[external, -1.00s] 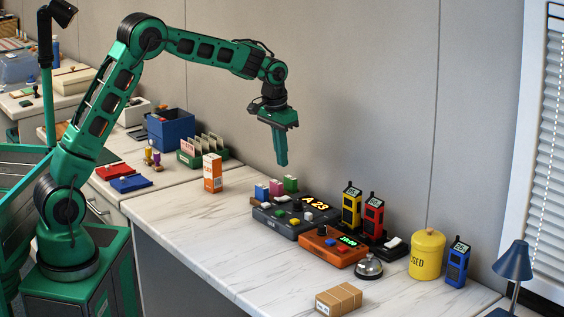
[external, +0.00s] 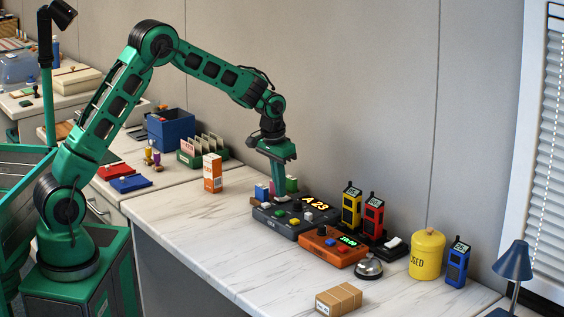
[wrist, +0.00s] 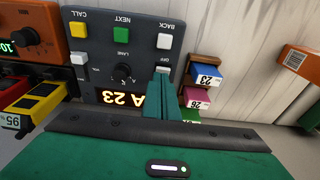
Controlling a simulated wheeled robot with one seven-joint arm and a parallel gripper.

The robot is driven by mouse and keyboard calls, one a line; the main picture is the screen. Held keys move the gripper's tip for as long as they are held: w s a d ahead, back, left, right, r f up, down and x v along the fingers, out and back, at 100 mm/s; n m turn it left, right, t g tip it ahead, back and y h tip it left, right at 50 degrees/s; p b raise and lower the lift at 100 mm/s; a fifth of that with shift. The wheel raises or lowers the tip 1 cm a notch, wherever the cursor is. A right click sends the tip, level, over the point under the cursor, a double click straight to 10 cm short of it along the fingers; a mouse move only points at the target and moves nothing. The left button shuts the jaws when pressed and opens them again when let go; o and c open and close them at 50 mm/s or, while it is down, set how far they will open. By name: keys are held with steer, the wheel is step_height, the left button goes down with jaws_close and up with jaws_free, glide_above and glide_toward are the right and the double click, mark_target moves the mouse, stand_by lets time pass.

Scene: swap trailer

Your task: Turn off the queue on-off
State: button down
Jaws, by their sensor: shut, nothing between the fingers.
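The dark grey queue console (external: 262,222) lies on the counter with its display lit, reading A 23. In the wrist view the console (wrist: 98,52) appears upside down, with yellow CALL, green NEXT and white BACK buttons, a LANE knob (wrist: 124,73) and an OFF label (wrist: 163,62). My gripper (external: 278,194) is shut and empty, pointing down over the console's back left part. In the wrist view its fingertips (wrist: 162,76) are right beside the OFF label and hide what lies there. I cannot tell whether they touch the console.
An orange device (external: 328,250) with a lit display stands right of the console. Yellow (external: 351,206) and red (external: 373,217) handsets stand behind it. Small coloured blocks (external: 291,185) stand at the console's back left. A bell (external: 368,268) and a carton (external: 338,299) are nearer. The counter's left front is clear.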

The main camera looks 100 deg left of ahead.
steer(key=shift+s, duration=0.1)
steer(key=shift+s+d+f, duration=0.2)
steer(key=shift+d+f, duration=0.05)
steer(key=shift+f, duration=0.15)
steer(key=shift+w+a, duration=0.15)
steer(key=shift+w+a+r, duration=0.2)
steer(key=shift+w+a, duration=0.2)
steer(key=shift+w, duration=0.05)
